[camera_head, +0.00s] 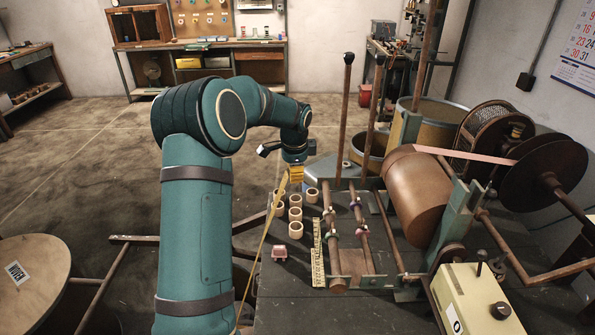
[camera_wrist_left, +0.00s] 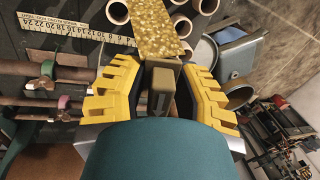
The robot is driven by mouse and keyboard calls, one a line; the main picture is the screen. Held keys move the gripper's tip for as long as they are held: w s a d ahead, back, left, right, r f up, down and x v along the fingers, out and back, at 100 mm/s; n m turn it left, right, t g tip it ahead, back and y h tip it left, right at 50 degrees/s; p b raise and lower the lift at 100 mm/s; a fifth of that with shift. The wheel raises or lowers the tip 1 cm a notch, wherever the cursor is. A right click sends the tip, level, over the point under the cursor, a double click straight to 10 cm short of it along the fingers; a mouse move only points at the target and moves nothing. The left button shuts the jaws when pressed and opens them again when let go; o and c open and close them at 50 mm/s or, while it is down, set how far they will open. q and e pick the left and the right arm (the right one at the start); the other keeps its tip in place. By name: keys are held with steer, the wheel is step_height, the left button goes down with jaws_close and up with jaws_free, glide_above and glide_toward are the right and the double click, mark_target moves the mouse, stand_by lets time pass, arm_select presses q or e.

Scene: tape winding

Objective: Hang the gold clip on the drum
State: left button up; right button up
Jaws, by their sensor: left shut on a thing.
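My left gripper (camera_head: 296,173) is shut on the gold clip (camera_wrist_left: 162,90), a small bronze-gold block between the yellow fingers in the left wrist view. A glittery gold tape (camera_wrist_left: 158,32) runs out from the clip. In the head view this gold tape (camera_head: 263,235) hangs from the gripper down to the lower left. The clip itself is too small to make out there. The drum (camera_head: 418,195) is a brown cylinder on the winding machine, well to the right of the gripper and apart from it. A pink tape (camera_head: 465,157) runs from its top toward a dark disc. My right gripper is not in view.
Several cardboard tube cores (camera_head: 296,214) and a small pink block (camera_head: 281,251) stand on the dark bench below the gripper. A ruler (camera_head: 318,254) lies beside rods with rings. Upright posts (camera_head: 344,115) stand between gripper and drum. A cream control box (camera_head: 475,300) sits front right.

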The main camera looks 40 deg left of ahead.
arm_select(q)
steer(key=s+a+f+g+h+p, duration=0.1)
steer(key=s+a+f, duration=0.9)
steer(key=a, duration=0.3)
steer(key=shift+s+f+g, duration=0.3)
steer(key=shift+f, duration=0.15)
stand_by(0.4)
steer(key=shift+a, duration=0.1)
